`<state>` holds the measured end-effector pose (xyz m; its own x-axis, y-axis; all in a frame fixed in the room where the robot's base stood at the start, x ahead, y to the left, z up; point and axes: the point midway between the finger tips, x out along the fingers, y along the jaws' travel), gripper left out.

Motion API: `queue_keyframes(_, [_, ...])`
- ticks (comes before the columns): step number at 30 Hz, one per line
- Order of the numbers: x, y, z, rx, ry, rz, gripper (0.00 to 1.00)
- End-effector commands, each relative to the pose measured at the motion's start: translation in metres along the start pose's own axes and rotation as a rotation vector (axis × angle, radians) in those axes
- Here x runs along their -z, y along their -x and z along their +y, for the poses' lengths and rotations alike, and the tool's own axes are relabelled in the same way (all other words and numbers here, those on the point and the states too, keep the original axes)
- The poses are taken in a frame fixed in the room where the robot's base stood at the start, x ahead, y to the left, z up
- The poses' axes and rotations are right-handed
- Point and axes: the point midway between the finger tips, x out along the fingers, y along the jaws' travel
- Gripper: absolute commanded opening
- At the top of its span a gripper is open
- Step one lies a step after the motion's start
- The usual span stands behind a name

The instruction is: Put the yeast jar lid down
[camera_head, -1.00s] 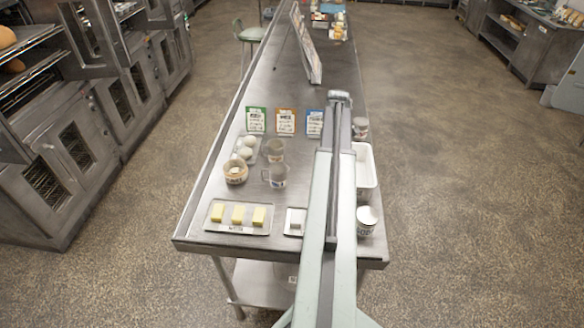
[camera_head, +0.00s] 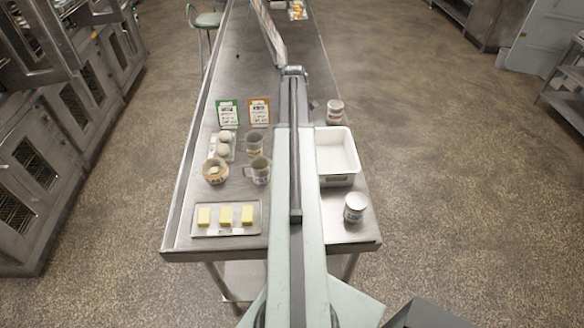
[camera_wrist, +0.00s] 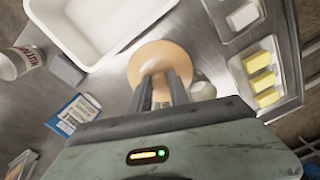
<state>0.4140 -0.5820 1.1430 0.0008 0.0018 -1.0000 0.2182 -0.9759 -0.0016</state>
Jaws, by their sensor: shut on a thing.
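In the wrist view, my gripper (camera_wrist: 163,88) is shut on the knob of a round tan lid (camera_wrist: 150,58). The lid is over the metal table, between a white tub and the butter tray. I cannot tell whether it touches the tabletop. A jar with printed lettering (camera_wrist: 18,62) lies at the left of the wrist view, probably the yeast jar. It appears to be the jar (camera_head: 335,110) behind the tub in the head view. In the head view, my arm hides my gripper and the lid.
The white tub (camera_head: 347,178) stands right of my arm, with a white-topped can (camera_head: 355,207) in front. The front right tabletop has free room.

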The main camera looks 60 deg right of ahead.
Motion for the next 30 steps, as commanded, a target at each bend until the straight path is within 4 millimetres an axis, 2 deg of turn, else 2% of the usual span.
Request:
queue_keyframes(1, [0.001,-0.021,0.0,0.0,0.001,0.0,0.0])
queue_keyframes(8, [0.001,-0.065,0.0,0.0,0.002,0.0,0.0])
queue_keyframes(14, [0.002,-0.067,-0.001,0.0,0.003,0.0,0.0])
queue_keyframes(16, [0.002,-0.074,-0.001,0.0,0.003,0.0,0.0])
queue_keyframes(24, [0.002,-0.129,-0.001,0.0,0.004,0.0,0.0])
queue_keyframes(30, [0.003,-0.13,-0.001,0.0,0.004,0.0,0.0])
